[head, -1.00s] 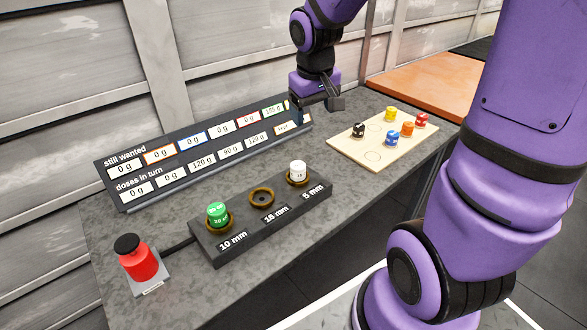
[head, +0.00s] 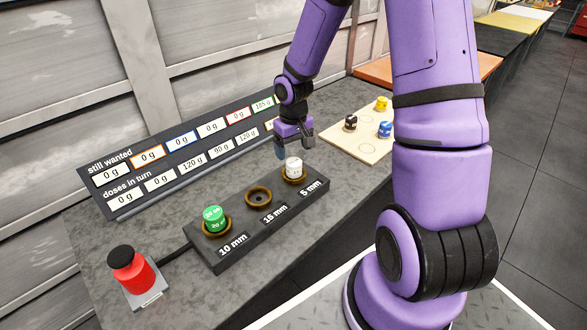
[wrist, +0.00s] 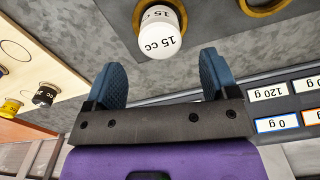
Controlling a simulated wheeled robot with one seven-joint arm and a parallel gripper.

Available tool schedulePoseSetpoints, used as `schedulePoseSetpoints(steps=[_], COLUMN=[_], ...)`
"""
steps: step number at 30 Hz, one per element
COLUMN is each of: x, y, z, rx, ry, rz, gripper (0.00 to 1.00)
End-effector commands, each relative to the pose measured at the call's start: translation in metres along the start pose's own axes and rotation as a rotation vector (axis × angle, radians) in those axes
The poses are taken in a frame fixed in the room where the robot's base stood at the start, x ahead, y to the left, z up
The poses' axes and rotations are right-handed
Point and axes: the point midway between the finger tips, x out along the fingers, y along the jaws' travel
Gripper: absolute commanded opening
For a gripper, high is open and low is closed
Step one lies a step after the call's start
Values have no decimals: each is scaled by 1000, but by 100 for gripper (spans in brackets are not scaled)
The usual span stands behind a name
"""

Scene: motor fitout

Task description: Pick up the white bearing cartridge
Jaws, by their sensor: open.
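The white bearing cartridge (head: 294,168) stands upright in the 5 mm socket (head: 297,178) of the dark block in the head view. In the wrist view the white cartridge (wrist: 159,32) reads "15 cc" and lies ahead of the fingertips, roughly between their lines. My gripper (head: 295,143) is just behind and above it in the head view. In the wrist view my gripper (wrist: 166,75) has its two blue-padded fingers spread apart with nothing between them.
A green cartridge (head: 213,217) sits in the 10 mm socket; the 15 mm socket (head: 258,196) is empty. A display panel (head: 150,189) stands behind. A pale board (head: 362,148) holds black, blue and yellow cartridges.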

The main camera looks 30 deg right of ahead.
Motion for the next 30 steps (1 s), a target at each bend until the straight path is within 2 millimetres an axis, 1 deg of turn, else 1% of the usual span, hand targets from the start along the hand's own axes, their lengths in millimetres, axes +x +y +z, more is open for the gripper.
schedulePoseSetpoints(steps=[1,3,8,15,18,22,28,29,30], x=[6,11,19,52,61,66,66,66,66], y=[0,0,0,-1,-1,0,0,0,0], z=[0,0,1,4,4,4,4,4,4], rx=[-1,-2,0,-2,-1,0,0,0,0], ry=[-3,-1,-2,-2,-2,1,1,1,1], rz=[0,0,0,0,0,0,0,0,0], gripper=[80,80,80,80,80,80,80,73,64])
